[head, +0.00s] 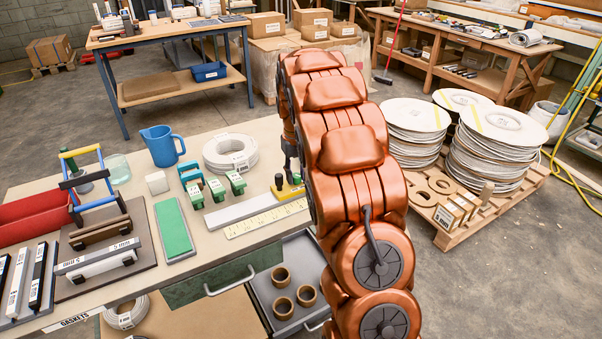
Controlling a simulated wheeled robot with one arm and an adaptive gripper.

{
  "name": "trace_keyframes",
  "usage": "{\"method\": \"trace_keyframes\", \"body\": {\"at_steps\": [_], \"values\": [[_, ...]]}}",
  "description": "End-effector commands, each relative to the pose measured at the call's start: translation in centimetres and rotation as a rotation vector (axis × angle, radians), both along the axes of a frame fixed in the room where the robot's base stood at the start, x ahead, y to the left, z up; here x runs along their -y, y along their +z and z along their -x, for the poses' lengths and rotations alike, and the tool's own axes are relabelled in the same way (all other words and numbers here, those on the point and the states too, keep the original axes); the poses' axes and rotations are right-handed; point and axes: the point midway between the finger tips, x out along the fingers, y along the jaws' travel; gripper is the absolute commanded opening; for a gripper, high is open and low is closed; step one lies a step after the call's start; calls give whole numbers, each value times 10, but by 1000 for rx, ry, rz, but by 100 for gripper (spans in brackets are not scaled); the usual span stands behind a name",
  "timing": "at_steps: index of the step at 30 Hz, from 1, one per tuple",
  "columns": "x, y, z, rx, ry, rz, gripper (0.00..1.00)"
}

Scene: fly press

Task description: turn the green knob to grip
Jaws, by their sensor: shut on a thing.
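A yellow block (288,192) sits on the bench at the right end of a pale flat bar. A small green knob (279,181) stands up at its left side.
On the bench (110,300) are several small green-and-white blocks (216,190), a white coil (230,152), a blue jug (162,146), a green pad (173,228) and a yellow ruler (265,219). An open drawer (262,290) holds brown rings. Stacked discs (500,135) stand on a pallet at right.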

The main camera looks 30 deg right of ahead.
Motion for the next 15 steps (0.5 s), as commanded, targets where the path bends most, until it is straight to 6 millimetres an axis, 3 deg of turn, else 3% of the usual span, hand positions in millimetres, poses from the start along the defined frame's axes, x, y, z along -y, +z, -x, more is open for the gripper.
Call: {"method": "trace_keyframes", "body": {"at_steps": [10, 11, 15], "values": [[1, 1, 0, 2, 2, 4, 0], [1, 1, 0, 2, 2, 4, 32], [1, 1, 0, 2, 2, 3, 47]]}}
